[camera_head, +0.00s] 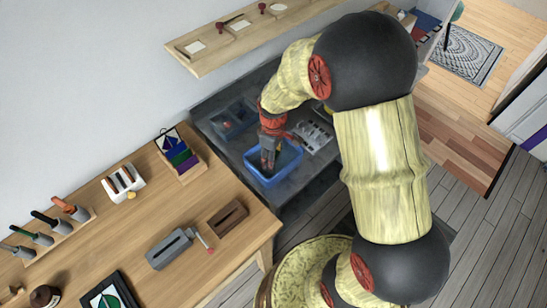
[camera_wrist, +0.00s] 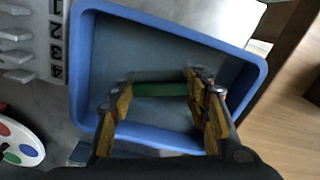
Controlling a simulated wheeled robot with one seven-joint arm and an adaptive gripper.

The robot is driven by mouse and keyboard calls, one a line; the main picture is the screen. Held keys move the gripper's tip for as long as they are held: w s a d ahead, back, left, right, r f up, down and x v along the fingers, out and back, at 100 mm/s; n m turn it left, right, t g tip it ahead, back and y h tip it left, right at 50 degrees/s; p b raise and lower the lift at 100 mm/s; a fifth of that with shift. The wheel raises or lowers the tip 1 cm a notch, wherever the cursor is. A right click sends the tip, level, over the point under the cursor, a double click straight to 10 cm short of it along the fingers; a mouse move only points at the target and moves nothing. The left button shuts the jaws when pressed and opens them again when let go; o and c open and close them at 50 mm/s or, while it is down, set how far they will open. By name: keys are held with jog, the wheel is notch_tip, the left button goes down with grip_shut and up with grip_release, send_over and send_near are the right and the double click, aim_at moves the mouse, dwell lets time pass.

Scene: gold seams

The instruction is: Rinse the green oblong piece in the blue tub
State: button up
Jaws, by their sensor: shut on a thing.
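The blue tub (camera_wrist: 180,22) fills the middle of the wrist view; in the head view the blue tub (camera_head: 252,174) stands on the dark grey surface beyond the wooden bench. My gripper (camera_wrist: 162,85) reaches down into the tub. It is shut on the green oblong piece (camera_wrist: 160,90), which spans between its two fingertips inside the tub walls. In the head view my gripper (camera_head: 268,160) is over and in the tub, and the green piece is too small and hidden to make out there. I cannot tell whether the piece touches the tub floor.
A numbered grey rack (camera_head: 314,136) stands close right of the tub, and a dark bin (camera_head: 232,118) behind it. The wooden bench (camera_head: 110,230) at the left holds several tools and holders. A painted palette (camera_wrist: 18,145) lies at the left in the wrist view.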

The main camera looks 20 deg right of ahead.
jog(key=shift+r+p, duration=4.1)
jog(key=shift+r, duration=1.5)
